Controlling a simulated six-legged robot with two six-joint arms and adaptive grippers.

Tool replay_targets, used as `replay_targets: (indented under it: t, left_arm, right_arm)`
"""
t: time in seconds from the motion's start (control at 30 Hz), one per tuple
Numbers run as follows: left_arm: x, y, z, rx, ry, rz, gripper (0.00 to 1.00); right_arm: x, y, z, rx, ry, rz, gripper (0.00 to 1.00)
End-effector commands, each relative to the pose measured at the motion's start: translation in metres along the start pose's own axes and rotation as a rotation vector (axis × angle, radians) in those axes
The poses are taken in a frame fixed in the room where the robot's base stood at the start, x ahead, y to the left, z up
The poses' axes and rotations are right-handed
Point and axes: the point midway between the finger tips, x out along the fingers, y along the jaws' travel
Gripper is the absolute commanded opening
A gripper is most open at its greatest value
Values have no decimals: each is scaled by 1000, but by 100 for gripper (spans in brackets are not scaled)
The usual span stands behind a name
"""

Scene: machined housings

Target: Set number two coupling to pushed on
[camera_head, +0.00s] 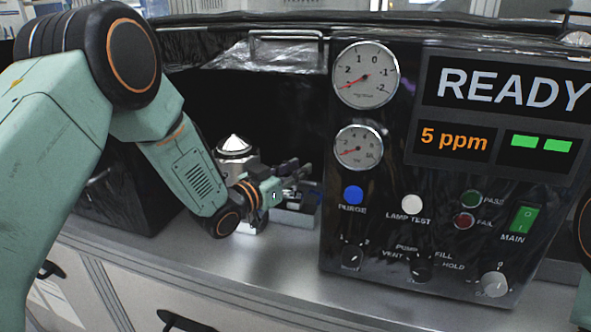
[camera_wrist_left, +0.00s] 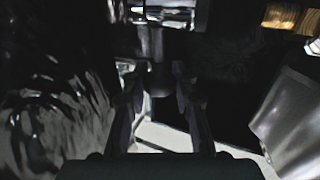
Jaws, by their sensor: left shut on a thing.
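My left gripper (camera_head: 298,178) reaches in from the left to the gap beside the instrument panel. In the left wrist view its two dark fingers (camera_wrist_left: 160,88) close on a dark, roughly cylindrical part (camera_wrist_left: 160,75), which looks like a coupling. No number can be read on it. A shiny metal cylinder (camera_wrist_left: 165,13) lies just beyond the fingertips; whether the dark part touches it cannot be told. A metal housing with a conical top (camera_head: 234,150) stands behind my left wrist, partly hidden. My right gripper is out of view.
The black instrument panel (camera_head: 385,225) with gauges, knobs and a READY display stands close to the right of my left gripper. A brass-coloured fitting (camera_wrist_left: 281,15) shows at the upper right in the wrist view. The grey bench top (camera_head: 270,265) is clear in front.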

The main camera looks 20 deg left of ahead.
Motion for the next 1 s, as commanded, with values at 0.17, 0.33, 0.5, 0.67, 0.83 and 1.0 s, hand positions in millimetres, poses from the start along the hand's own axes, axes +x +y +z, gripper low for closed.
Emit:
replay_targets:
  t: [0.17,0.33,0.5,0.67,0.83,1.0]
  left_arm:
    - [-4,-11,-2,-2,4,-2,0]
    - [-12,-30,-2,-1,5,-3,0]
    - [-14,-35,-2,0,5,-1,0]
    - [-14,-35,-2,0,5,-1,0]
    - [-14,-34,-2,0,4,0,36]
    - [-14,-34,-1,0,3,0,50]
  right_arm:
    - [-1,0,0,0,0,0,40]
    - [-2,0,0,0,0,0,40]
    - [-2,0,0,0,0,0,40]
    - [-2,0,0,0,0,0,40]
    - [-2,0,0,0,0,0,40]
    - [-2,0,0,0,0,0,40]
